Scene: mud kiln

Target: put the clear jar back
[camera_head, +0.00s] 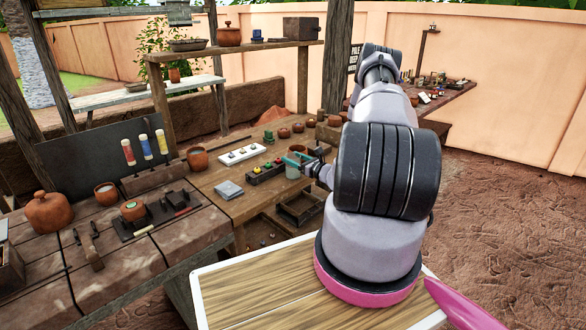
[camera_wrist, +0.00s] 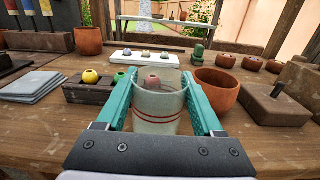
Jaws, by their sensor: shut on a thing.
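The clear jar (camera_wrist: 156,112) is a see-through tapered vessel with red bands near its lower part. It stands upright between the two teal fingers of my gripper (camera_wrist: 160,97) in the wrist view. The fingers press on it from left and right. A pinkish round thing (camera_wrist: 152,82) shows through or behind its rim; I cannot tell which. In the head view my gripper (camera_head: 296,161) is over the wooden workbench, beside the dark tray of beads, and the jar is small there. Whether the jar's base touches the bench is hidden by my gripper's body.
A dark tray (camera_wrist: 89,97) with coloured beads is close on the left. A terracotta cup (camera_wrist: 217,91) is close on the right, with a dark wooden block (camera_wrist: 274,103) beyond it. A white palette (camera_wrist: 137,60) lies behind. Grey slabs (camera_wrist: 33,88) lie at left.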

